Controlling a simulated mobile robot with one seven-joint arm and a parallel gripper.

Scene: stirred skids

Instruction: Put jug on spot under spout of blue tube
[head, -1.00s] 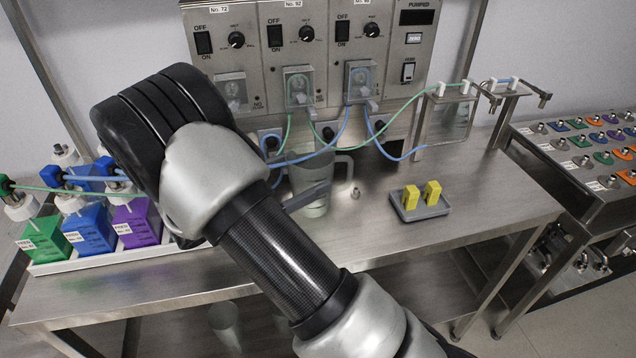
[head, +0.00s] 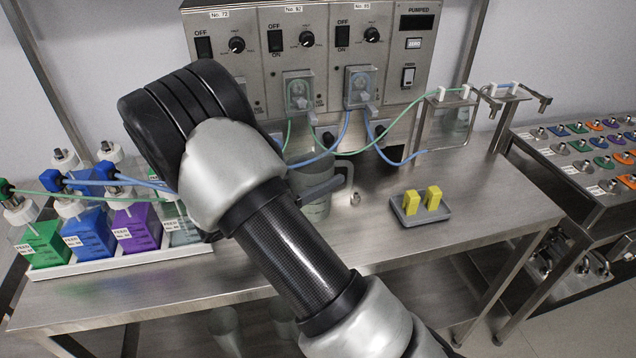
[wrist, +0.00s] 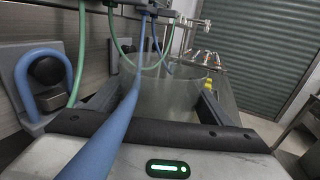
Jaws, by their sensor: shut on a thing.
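The clear jug (head: 317,208), with its handle to the right, is upright by the pump panel, partly hidden by my arm and a finger. In the wrist view the jug (wrist: 165,98) is between the two fingers. My gripper (wrist: 165,105) is shut on it; in the head view one dark finger crosses the jug's side. I cannot tell whether its base touches the bench. A blue tube (head: 397,161) runs from the pump behind the clear tank; blue shows again at the clip stand with a metal spout (head: 545,100) at right. The spot under the spout is not clearly visible.
A clear tank (head: 445,125) stands between the jug and the spout stand. Tubes cross close to the gripper. The bench front (head: 480,225) is clear.

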